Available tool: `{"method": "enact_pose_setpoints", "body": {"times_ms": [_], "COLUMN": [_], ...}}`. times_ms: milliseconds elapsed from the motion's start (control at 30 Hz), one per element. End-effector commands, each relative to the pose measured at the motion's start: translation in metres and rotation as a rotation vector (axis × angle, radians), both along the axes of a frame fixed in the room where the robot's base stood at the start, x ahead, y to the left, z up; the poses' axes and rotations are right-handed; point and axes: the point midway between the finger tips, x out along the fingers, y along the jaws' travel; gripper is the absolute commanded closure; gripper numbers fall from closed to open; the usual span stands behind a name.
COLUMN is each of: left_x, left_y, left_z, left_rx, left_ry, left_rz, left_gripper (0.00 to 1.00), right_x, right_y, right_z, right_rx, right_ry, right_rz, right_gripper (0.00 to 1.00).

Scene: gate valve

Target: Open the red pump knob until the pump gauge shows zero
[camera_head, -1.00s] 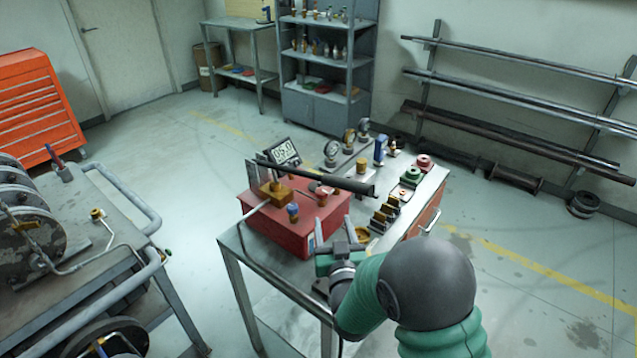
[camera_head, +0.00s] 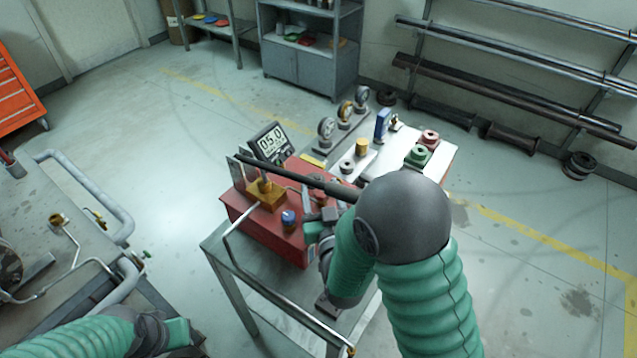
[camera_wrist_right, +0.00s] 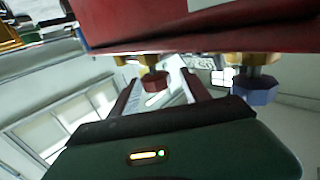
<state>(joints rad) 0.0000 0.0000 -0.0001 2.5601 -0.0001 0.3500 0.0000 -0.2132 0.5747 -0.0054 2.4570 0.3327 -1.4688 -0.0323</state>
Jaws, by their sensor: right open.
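The red pump (camera_head: 262,228) stands on a small metal table. Its digital gauge (camera_head: 271,143) reads 05.0. A blue knob (camera_head: 289,218) is on the pump and also shows in the right wrist view (camera_wrist_right: 254,90). The dark red knob (camera_wrist_right: 155,83) appears in the right wrist view between the tips of my open right gripper (camera_wrist_right: 159,92); I cannot tell whether they touch it. In the head view my right gripper (camera_head: 314,230) is at the pump's right side, partly hidden by my arm. My left gripper (camera_head: 187,338) is low at the left, away from the pump; its jaws are unclear.
A black pump handle (camera_head: 295,177) lies across above the pump. Dial gauges (camera_head: 326,131), a green part (camera_head: 417,156) and a red part (camera_head: 430,136) stand behind it. A pipe-laden cart (camera_head: 50,205) is at left. Pipe racks (camera_head: 510,92) line the wall. Floor between is clear.

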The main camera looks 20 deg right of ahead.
Motion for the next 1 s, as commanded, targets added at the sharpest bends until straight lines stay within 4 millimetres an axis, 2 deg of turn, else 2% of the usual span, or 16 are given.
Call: {"method": "enact_pose_setpoints", "body": {"times_ms": [100, 500, 767, 1000], "left_x": [-0.0001, 0.0000, 0.0001, 0.0001], "left_y": [0.0000, -0.0001, 0.0000, 0.0000], "left_z": [0.0000, -0.0001, -0.0012, -0.0074], "left_rx": [0.000, 0.000, 0.000, 0.000], "left_ry": [0.000, 0.000, 0.000, 0.000], "left_rz": [0.000, 0.000, 0.000, 0.000], "left_gripper": [1.00, 1.00, 1.00, 1.00], "right_x": [0.0013, 0.0019, 0.0016, 0.0011], "right_y": [-0.0010, -0.0013, -0.0012, -0.0025], "right_z": [-0.0009, -0.0017, -0.0021, -0.0032], "right_rx": [0.000, -0.001, -0.001, -0.001], "right_ry": [0.001, 0.003, 0.003, 0.003], "right_rz": [-0.001, -0.002, 0.010, 0.092], "right_gripper": [0.48, 1.00, 1.00, 1.00]}}
